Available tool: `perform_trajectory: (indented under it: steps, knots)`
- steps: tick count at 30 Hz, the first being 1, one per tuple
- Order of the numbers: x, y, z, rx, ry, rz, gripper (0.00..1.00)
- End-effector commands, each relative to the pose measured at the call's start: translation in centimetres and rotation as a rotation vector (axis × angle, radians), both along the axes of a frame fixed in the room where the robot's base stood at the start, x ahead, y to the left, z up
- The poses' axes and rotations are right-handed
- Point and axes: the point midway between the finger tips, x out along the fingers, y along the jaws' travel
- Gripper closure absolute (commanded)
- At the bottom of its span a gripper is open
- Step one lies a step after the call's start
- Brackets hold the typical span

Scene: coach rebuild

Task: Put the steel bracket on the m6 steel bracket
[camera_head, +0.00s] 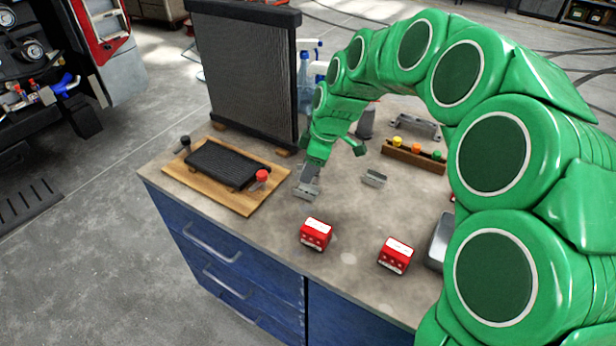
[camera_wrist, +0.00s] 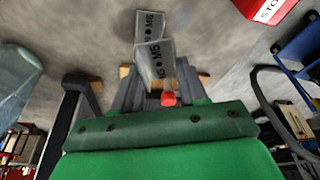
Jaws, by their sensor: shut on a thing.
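My gripper (camera_head: 310,172) is low over the workbench, shut on a small grey steel bracket marked M5 (camera_wrist: 156,62), held between the fingers in the wrist view. A second grey bracket marked M6 (camera_wrist: 149,24) lies just beyond it, partly covered by the M5 bracket in that view. In the head view a grey bracket (camera_head: 306,191) shows right under the fingertips. I cannot tell whether the two brackets touch. Another small grey bracket (camera_head: 374,178) lies on the bench to the right of the gripper.
Two red boxes (camera_head: 316,233) (camera_head: 395,255) stand toward the bench's front edge. A wooden board (camera_head: 224,195) with a dark ribbed block and clamps lies left. A radiator panel (camera_head: 240,75) stands behind. A wooden rack (camera_head: 413,158) with coloured pieces is right. Bare bench surrounds the gripper's front.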

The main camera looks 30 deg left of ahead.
Motion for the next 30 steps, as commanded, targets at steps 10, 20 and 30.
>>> perform_trajectory:
  steps: [10,20,30]
  knots:
    - [0.9,0.8,-1.5,0.000,0.001,0.000,0.90]
    - [1.0,1.0,-4.8,-0.003,0.002,0.002,0.90]
    - [1.1,1.1,-5.1,-0.001,0.000,0.001,0.90]
